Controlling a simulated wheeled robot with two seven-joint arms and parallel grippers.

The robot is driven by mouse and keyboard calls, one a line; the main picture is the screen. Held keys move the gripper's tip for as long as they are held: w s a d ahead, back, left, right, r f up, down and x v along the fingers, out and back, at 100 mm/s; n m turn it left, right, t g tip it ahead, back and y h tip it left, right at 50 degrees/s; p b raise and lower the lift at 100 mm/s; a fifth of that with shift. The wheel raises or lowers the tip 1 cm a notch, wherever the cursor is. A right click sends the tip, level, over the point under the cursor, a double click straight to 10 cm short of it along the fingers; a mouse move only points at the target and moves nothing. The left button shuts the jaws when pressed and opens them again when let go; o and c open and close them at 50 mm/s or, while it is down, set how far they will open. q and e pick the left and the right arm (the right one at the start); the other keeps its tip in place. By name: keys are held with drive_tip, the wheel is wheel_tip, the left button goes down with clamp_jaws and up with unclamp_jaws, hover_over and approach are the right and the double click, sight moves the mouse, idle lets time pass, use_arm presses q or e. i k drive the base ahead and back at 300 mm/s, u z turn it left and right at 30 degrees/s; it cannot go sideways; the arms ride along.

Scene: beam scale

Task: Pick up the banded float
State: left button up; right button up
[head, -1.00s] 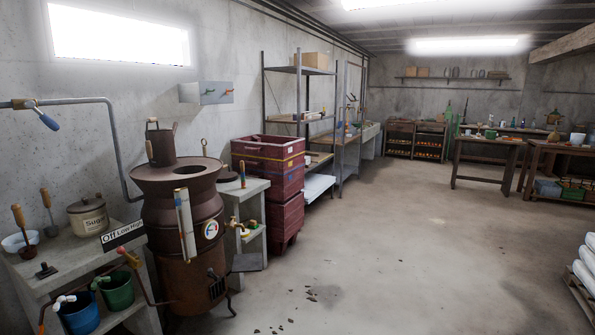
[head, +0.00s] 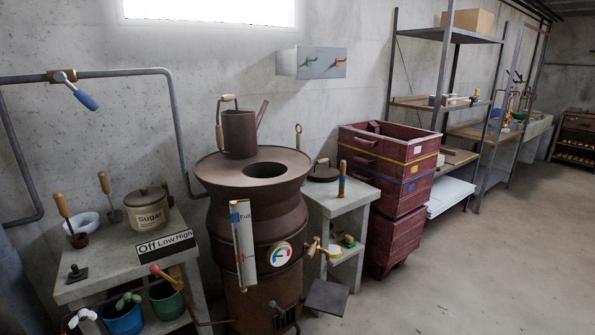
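An upright stick (head: 341,179) with an orange-tan top and coloured bands below, red, green and blue, stands on the small grey side table (head: 352,203) right of the rusty boiler. It looks like the banded float, and nothing visible touches it. A dark round lid (head: 323,171) lies just behind and left of it. Neither of my grippers shows in the head view.
The rusty boiler (head: 257,215) with a watering can (head: 239,134) on top stands left of the side table. Stacked dark red crates (head: 391,168) stand close on its right. A grey bench (head: 130,245) is at left. Open floor (head: 480,270) lies at right.

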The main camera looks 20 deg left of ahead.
sight(341, 184)
drive_tip(key=u, duration=0.05)
drive_tip(key=i, duration=0.5)
drive_tip(key=z, duration=1.05)
drive_tip(key=i, duration=1)
drive_tip(key=z, duration=0.55)
drive_tip(key=i, duration=1.05)
drive_tip(key=u, duration=1.05)
drive_tip(key=i, duration=0.95)
drive_tip(key=u, duration=0.95)
